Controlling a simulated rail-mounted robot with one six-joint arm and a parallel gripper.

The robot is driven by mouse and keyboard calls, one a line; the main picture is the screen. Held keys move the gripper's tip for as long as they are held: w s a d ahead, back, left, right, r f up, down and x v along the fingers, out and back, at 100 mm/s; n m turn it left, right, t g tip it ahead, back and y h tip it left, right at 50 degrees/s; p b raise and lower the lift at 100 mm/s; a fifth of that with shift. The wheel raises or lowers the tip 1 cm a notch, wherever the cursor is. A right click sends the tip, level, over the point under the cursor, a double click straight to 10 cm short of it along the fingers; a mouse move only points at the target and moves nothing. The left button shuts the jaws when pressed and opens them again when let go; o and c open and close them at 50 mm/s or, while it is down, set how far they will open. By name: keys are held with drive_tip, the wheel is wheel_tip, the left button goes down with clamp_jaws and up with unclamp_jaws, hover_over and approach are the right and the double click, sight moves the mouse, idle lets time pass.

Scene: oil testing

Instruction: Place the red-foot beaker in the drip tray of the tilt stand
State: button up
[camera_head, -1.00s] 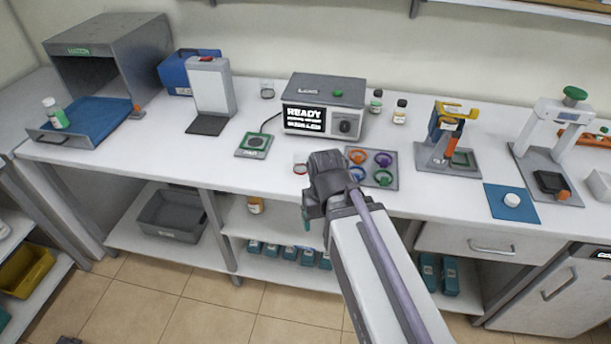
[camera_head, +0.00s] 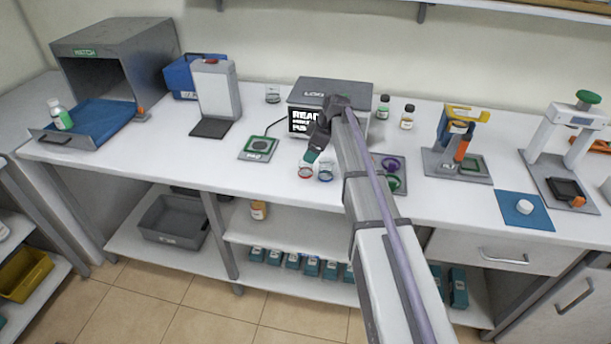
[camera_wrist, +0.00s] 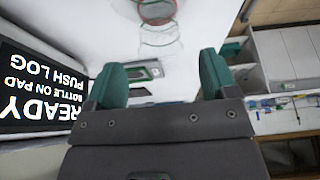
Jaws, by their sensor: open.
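The red-foot beaker (camera_head: 306,171) is a small clear beaker standing upright on the bench, just left of a blue-foot beaker (camera_head: 325,172). In the wrist view its red foot (camera_wrist: 157,12) shows at the top edge, with clear glass below it. My gripper (camera_head: 312,154) is above and close to the two beakers, with teal fingertips. In the wrist view the gripper (camera_wrist: 163,80) is open with nothing between its fingers. A stand with a yellow holder and an orange part, apparently the tilt stand (camera_head: 447,148), is right of my arm. A green-edged square, perhaps its drip tray (camera_head: 472,164), lies at its base.
A READY display unit (camera_head: 305,121) is behind the gripper; a pad (camera_head: 259,148) lies left. A grey mat with coloured rings (camera_head: 402,170) is partly behind my arm. Two bottles (camera_head: 383,107) stand behind. A blue mat (camera_head: 524,212) and a green-knob stand (camera_head: 588,98) are at right.

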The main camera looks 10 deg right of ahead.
sight(306, 166)
drive_tip(key=shift+x, duration=0.9)
drive_tip(key=shift+r, duration=0.1)
drive_tip(key=b+x, duration=0.5)
drive_tip(key=shift+s+d+f, duration=0.1)
drive_tip(key=shift+d+f, duration=0.05)
drive_tip(key=shift+f, duration=0.1)
drive_tip(key=shift+r, duration=0.25)
drive_tip(key=shift+c, duration=0.3)
drive_tip(key=c, duration=1)
